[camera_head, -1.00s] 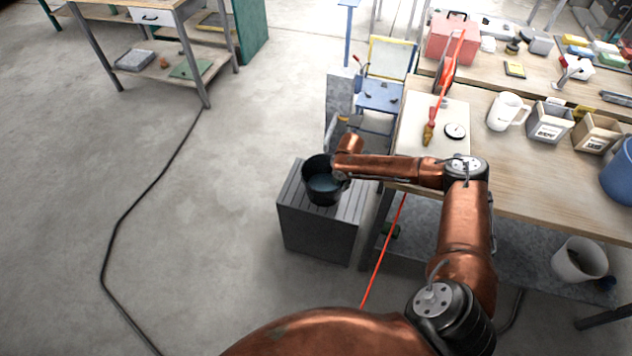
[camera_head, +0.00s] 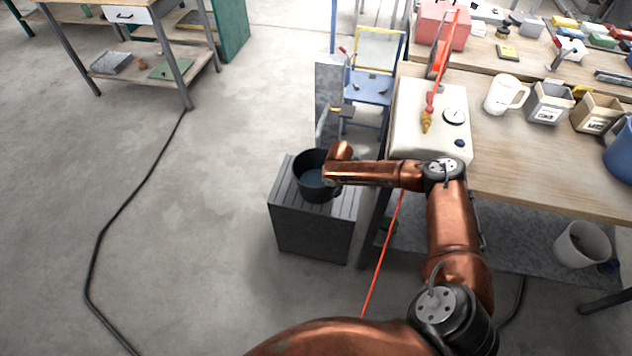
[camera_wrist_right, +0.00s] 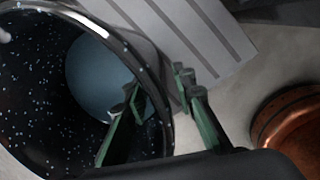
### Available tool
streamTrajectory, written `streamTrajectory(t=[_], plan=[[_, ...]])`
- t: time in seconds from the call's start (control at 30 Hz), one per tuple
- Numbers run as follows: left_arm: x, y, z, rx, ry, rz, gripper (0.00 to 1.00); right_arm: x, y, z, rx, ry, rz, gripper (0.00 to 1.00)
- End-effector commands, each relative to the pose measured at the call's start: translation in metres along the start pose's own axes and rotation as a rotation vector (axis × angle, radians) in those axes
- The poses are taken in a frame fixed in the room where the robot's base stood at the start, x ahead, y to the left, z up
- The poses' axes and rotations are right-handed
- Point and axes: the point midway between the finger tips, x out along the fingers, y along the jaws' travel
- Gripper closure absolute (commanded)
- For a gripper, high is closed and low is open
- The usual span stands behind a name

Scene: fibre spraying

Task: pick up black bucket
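The black bucket (camera_head: 309,187) stands upright on a dark grey slatted box, with a bluish-grey inside. In the right wrist view the bucket (camera_wrist_right: 50,75) fills the left side, its speckled dark inside facing the camera. My right gripper (camera_wrist_right: 160,88) is at the bucket's rim. Its two green-sided fingers are apart, one inside the bucket and one outside, with the rim passing between them. I cannot tell whether either finger touches the wall. In the head view my copper right arm partly covers the bucket's right side and hides the fingers. My left gripper is not in view.
A blue chair (camera_head: 370,85) is behind. Open floor lies left, crossed by a black cable (camera_head: 125,205).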

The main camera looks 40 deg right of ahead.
Motion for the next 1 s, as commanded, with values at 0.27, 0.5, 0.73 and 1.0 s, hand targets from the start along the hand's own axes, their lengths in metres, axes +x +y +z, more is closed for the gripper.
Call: streamTrajectory(t=[0.27,0.5,0.73,1.0], plan=[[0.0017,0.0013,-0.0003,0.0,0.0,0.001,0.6,0.0049,0.0004,0.0016,0.002,-0.002,0.002,0.76],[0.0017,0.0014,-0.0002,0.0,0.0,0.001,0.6,0.0048,0.0002,0.0016,0.002,-0.001,0.002,0.9],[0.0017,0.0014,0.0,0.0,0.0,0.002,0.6,0.0049,0.0001,0.0015,0.002,-0.001,0.002,1.0],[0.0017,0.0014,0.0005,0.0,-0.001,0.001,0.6,0.0049,-0.0002,0.0019,0.003,-0.002,0.001,1.0]])
